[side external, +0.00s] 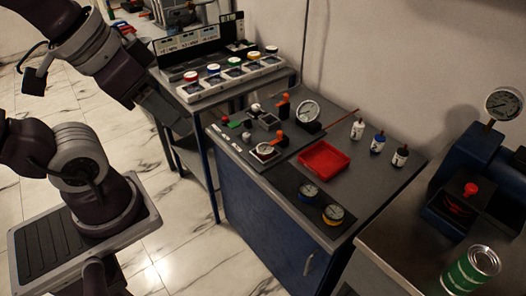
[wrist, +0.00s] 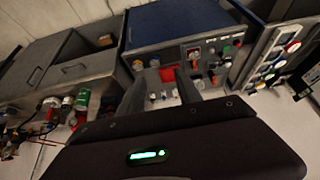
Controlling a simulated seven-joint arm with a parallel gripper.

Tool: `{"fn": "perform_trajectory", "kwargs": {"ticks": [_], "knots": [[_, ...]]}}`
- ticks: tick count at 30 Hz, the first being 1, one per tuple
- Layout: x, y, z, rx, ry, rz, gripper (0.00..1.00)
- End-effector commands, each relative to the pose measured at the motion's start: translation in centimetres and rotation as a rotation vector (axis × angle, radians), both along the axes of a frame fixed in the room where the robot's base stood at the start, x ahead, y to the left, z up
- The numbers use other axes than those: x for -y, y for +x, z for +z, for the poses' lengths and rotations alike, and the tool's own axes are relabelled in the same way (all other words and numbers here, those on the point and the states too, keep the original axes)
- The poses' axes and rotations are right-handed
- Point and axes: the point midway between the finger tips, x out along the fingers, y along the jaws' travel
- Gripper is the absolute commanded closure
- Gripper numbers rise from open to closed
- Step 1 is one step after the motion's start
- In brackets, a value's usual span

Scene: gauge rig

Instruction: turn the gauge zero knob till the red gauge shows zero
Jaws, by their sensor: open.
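My gripper (wrist: 160,80) is open and empty, with its two fingers apart in the wrist view. In the side view it is high at the left, away from the blue cabinet. A dial in a pale rim (side external: 265,150) lies on the plate on the cabinet top, with an orange-red handle beside it. A larger white dial (side external: 308,112) stands tilted behind it. A blue-rimmed gauge (side external: 309,191) and a yellow-rimmed gauge (side external: 333,214) lie near the front edge. I cannot tell which is the red gauge or its zero knob, and the needles are too small to read.
A red tray (side external: 324,158) and several small bottles (side external: 377,143) stand on the cabinet top (side external: 353,187). A bench at the left holds a row of coloured knobs (side external: 234,68). A green can (side external: 470,270) and a blue machine with another dial (side external: 503,104) are at the right.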

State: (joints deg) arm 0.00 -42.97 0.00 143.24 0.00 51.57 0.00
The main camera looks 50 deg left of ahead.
Motion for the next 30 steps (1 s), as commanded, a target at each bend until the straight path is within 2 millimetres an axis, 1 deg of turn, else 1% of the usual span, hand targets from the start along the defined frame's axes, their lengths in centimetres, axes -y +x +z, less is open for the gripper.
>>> {"fn": "perform_trajectory", "kwargs": {"ticks": [19, 20, 22, 23, 24, 26, 27, 28, 29, 30], "knots": [[0.0, 0.0, 0.0, 0.000, 0.000, 0.000, 0.59], [0.0, 0.0, 0.0, 0.000, 0.000, 0.000, 0.55], [-0.1, 0.4, 0.3, -0.006, 0.002, 0.001, 0.41], [-0.2, 1.0, 0.5, -0.016, 0.003, 0.003, 0.36], [-0.4, 2.1, 1.0, -0.035, 0.006, 0.006, 0.28], [-1.0, 4.7, 2.0, -0.076, 0.013, 0.009, 0.16], [-1.6, 7.0, 2.5, -0.110, 0.018, 0.012, 0.08], [-2.2, 9.0, 2.7, -0.137, 0.021, 0.014, 0.02], [-2.9, 10.9, 2.7, -0.165, 0.023, 0.016, 0.00], [-4.0, 13.6, 2.4, -0.201, 0.026, 0.017, 0.00]]}}
